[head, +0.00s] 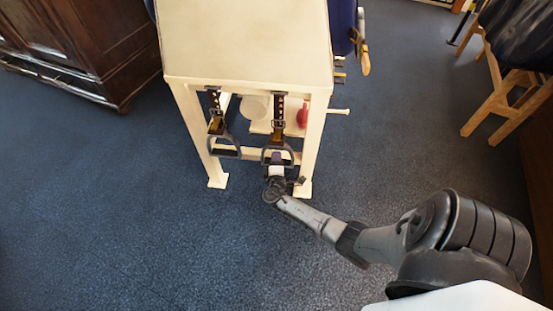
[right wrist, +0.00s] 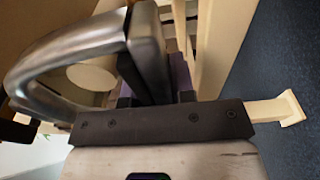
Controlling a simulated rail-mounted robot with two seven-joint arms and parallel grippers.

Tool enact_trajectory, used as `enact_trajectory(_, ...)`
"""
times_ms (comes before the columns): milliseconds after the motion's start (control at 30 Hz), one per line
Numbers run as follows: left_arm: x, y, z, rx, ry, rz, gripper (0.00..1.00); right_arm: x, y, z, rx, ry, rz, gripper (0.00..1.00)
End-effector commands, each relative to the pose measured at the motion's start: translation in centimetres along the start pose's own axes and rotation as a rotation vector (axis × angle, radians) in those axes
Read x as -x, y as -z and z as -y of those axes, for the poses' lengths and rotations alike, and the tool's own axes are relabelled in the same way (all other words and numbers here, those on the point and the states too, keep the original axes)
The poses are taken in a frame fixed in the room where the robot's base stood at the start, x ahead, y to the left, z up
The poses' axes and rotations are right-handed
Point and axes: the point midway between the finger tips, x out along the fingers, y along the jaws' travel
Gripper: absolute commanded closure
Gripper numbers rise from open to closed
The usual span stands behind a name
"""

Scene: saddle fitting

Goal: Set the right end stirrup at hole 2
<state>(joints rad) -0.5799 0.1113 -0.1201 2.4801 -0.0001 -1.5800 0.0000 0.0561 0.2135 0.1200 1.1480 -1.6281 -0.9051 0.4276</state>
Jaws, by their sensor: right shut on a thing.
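The right end stirrup (head: 289,149) is a dark metal loop at the bottom of a dark strap (head: 279,108) with a row of pale holes. The strap hangs from the end of a cream stand. My right gripper (head: 276,163) is shut on this stirrup at its lower part. In the right wrist view the stirrup (right wrist: 75,62) is large and close, rising from between the fingers to the left. A buckle (head: 278,128) sits on the strap above the stirrup. I cannot tell which hole its pin is in. My left gripper is out of view.
A second stirrup (head: 222,143) hangs on its own strap (head: 214,104) to the left. The cream stand (head: 245,40) has legs on both sides of the stirrups. A red item (head: 302,116) is behind. Blue carpet (head: 120,210) is clear in front.

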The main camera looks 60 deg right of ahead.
Motion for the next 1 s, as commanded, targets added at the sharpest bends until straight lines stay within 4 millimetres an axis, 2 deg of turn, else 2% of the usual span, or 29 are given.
enact_trajectory(267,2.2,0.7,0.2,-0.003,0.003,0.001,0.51,0.0,0.0,-3.3,-0.002,-0.002,0.000,1.00)
enact_trajectory(567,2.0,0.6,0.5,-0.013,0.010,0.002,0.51,0.0,0.0,-3.2,-0.001,-0.001,0.000,1.00)
enact_trajectory(600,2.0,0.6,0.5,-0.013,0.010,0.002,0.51,0.0,0.0,-3.2,-0.001,-0.001,0.000,0.73)
enact_trajectory(833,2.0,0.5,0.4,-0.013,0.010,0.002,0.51,0.0,0.0,-3.2,-0.001,-0.001,0.000,0.51)
enact_trajectory(1000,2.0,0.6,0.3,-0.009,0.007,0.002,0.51,0.0,0.0,-3.2,-0.001,0.000,0.000,0.51)
